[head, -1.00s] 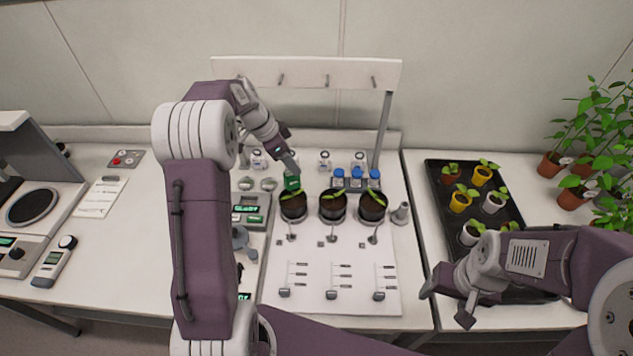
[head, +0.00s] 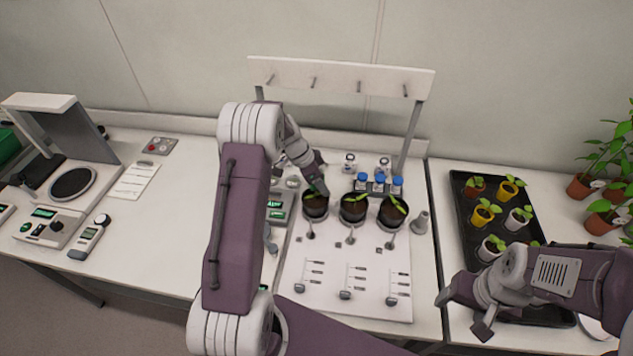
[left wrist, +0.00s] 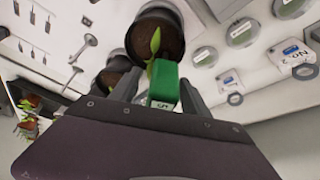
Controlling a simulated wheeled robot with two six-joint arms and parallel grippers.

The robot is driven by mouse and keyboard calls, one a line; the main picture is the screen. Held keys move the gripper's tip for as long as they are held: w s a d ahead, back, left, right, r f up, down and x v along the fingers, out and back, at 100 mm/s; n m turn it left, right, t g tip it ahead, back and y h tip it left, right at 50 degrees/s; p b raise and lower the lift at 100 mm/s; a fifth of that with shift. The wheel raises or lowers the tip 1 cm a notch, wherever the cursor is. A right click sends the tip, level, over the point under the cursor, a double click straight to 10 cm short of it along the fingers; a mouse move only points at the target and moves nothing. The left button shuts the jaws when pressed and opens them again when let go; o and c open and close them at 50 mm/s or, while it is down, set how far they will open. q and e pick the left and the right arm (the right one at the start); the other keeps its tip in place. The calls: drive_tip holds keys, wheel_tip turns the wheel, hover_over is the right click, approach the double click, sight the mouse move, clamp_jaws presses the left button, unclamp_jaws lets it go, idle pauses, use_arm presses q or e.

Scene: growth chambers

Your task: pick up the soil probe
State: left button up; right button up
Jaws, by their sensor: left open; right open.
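A green block with a white label (left wrist: 163,85) shows in the left wrist view, beside a dark pot with a seedling (left wrist: 155,38). It may be the soil probe's head; I cannot tell for sure. My left gripper (left wrist: 158,92) is open, with its fingers on either side of the green block. In the head view my left gripper (head: 316,184) is at the leftmost of three dark pots (head: 315,206) and hides most of the block.
The white stand panel (head: 340,78) with pegs rises behind the pots. Blue-capped vials (head: 379,184) stand behind the middle and right pots. A handheld meter (head: 89,236) and a balance (head: 73,183) are at the left. The counter between them and the stand is mostly clear.

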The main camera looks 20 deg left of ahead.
use_arm(q)
drive_tip(key=shift+w+f, duration=0.15)
drive_tip(key=shift+f, duration=0.05)
drive_tip(key=shift+r, duration=0.1)
clamp_jaws()
